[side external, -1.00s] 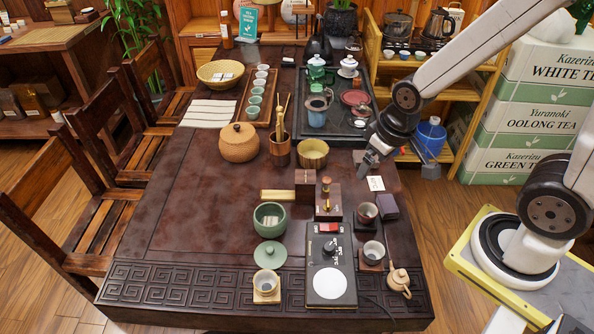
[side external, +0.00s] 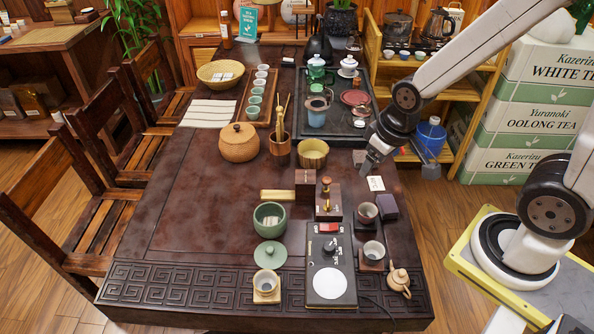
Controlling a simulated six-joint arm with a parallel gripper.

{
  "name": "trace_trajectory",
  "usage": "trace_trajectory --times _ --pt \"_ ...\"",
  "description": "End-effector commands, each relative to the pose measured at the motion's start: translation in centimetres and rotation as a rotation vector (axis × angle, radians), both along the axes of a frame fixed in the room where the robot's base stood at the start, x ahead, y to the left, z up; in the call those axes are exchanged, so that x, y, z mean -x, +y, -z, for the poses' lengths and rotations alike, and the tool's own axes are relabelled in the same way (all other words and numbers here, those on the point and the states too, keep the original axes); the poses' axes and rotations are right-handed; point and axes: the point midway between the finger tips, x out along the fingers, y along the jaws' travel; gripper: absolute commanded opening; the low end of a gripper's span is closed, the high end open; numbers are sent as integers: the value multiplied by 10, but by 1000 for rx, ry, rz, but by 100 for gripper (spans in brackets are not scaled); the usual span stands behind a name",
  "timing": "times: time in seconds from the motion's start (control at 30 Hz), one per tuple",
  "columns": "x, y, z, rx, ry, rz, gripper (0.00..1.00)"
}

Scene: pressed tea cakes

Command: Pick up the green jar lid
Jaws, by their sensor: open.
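The green jar lid (side external: 270,254) lies flat on the dark table in the side external view, with a small knob on top. My gripper (side external: 364,172) is open and empty above the right side of the table, well behind and to the right of the lid. Its fingertips are near a small white card, and nothing is between them that I can make out.
The black device (side external: 330,270) stands right of the lid, and a small cup (side external: 266,282) on a coaster is in front of it. A wooden block with a brass piece (side external: 328,203) and dark cups (side external: 367,212) stand toward my gripper.

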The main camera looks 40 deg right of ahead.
Motion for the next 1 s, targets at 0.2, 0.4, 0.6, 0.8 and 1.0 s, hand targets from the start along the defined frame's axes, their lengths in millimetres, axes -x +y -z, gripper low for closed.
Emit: trace_trajectory --times 0.2,0.4,0.6,0.8,1.0 --pt "-8 5 3 10 10 -59 72" --pt "-32 22 12 38 37 -239 72" --pt "-62 52 32 77 74 -512 72" --pt "-89 87 59 112 109 -796 72" --pt "-108 125 92 142 139 -1082 72"
